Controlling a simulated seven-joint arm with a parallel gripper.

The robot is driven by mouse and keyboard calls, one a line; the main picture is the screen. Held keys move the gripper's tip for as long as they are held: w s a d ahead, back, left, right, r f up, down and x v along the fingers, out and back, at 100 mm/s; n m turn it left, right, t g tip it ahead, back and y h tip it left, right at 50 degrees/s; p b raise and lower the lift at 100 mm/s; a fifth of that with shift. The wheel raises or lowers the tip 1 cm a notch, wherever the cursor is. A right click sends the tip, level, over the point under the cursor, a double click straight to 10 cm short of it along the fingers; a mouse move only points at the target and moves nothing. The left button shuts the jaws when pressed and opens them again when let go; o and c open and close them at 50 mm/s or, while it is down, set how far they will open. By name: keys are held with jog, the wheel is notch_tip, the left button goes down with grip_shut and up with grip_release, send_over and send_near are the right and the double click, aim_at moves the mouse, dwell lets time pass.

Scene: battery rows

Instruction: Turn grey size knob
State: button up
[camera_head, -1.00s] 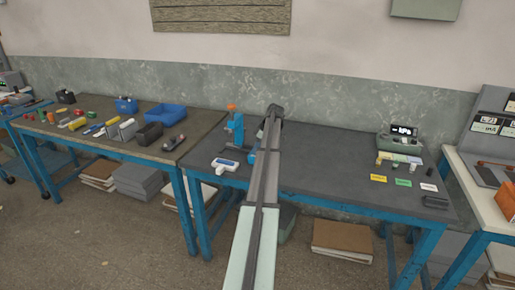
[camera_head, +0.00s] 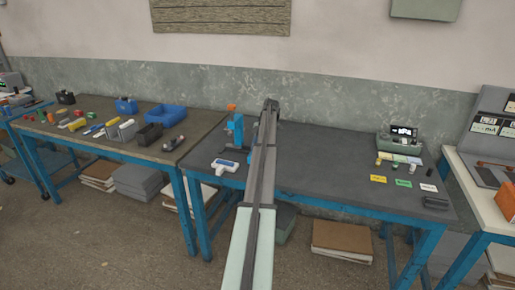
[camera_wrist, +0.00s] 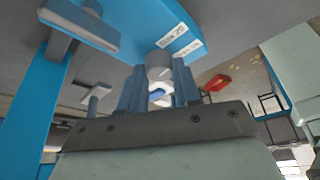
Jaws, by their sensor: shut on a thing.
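In the wrist view, a grey cylindrical knob (camera_wrist: 158,66) sits against a blue body with white labels (camera_wrist: 180,40). My gripper (camera_wrist: 159,84) has its two fingers on either side of the knob, shut on it. A white and blue rounded part (camera_wrist: 159,96) shows between the fingers. In the head view, a blue device with an orange top (camera_head: 235,124) stands at the left of the dark-topped bench, just left of my arm. My gripper and the knob cannot be made out there, as my arm covers that area.
A white and blue handheld item (camera_head: 224,165) lies at the bench's left front edge. A green-grey device with a display (camera_head: 400,143) and coloured cards (camera_head: 403,183) are at the right. The bench middle, right of my arm, is clear. A red item (camera_wrist: 217,83) shows in the wrist view.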

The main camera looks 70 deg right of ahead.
jog(key=shift+n+g, duration=0.7)
jog(key=shift+n, duration=1)
jog(key=o, duration=1)
jog(key=shift+y, duration=0.3)
